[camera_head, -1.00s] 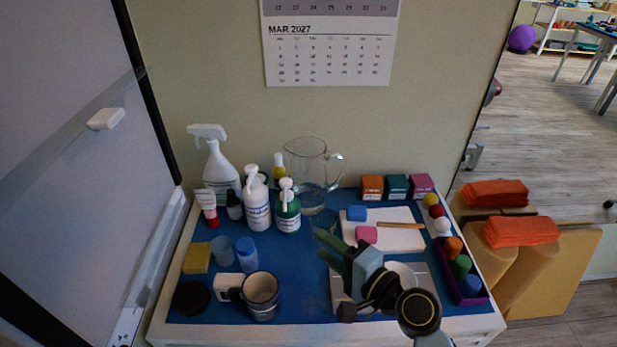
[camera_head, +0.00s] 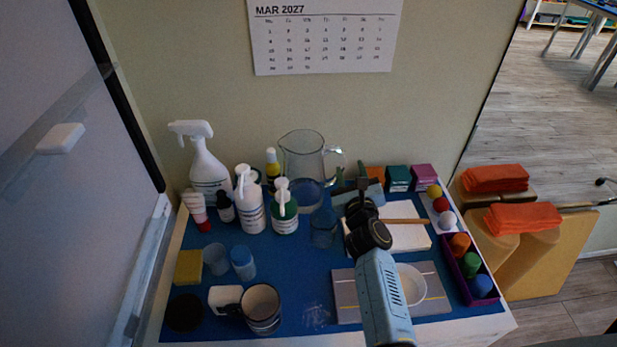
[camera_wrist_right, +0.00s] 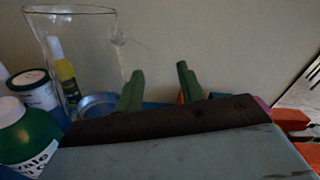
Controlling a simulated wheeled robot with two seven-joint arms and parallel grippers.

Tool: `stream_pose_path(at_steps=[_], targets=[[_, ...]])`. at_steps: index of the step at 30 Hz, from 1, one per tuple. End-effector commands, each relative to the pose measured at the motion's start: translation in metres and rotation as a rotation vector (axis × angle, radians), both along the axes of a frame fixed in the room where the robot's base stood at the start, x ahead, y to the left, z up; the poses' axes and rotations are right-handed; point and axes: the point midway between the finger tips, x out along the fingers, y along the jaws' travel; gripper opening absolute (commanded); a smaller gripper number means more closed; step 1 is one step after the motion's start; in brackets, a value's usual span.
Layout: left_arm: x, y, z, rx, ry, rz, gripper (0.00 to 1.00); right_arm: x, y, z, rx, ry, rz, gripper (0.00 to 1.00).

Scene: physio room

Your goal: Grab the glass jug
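The clear glass jug (camera_head: 303,163) stands upright at the back of the blue-topped table, by the wall. Its handle (camera_head: 334,163) is on its right side. In the right wrist view the jug (camera_wrist_right: 78,50) is at the left, its handle faint and blurred. My right gripper (camera_head: 358,184) is just right of the jug, near the handle and apart from it. In the right wrist view its two green fingertips (camera_wrist_right: 159,82) are spread with nothing between them. My left gripper is not in view.
A blue glass (camera_head: 323,229) stands in front. Small boxes (camera_head: 398,178) are at the back right. A dark mug (camera_head: 261,309) is at the front.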

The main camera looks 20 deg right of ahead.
Motion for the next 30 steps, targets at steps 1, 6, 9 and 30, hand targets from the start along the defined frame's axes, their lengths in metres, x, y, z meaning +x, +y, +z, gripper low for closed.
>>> stream_pose_path(at_steps=[1,6,9,30], targets=[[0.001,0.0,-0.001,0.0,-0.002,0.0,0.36,0.005,-0.002,0.0,0.0,0.0,-0.001,0.38],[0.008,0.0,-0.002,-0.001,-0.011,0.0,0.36,0.014,-0.003,0.0,0.0,0.0,-0.001,0.38],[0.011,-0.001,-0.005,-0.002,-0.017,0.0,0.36,0.027,-0.002,0.0,0.0,-0.002,0.001,0.38],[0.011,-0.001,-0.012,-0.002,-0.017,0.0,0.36,0.061,-0.008,0.0,-0.002,0.001,0.0,0.2]])
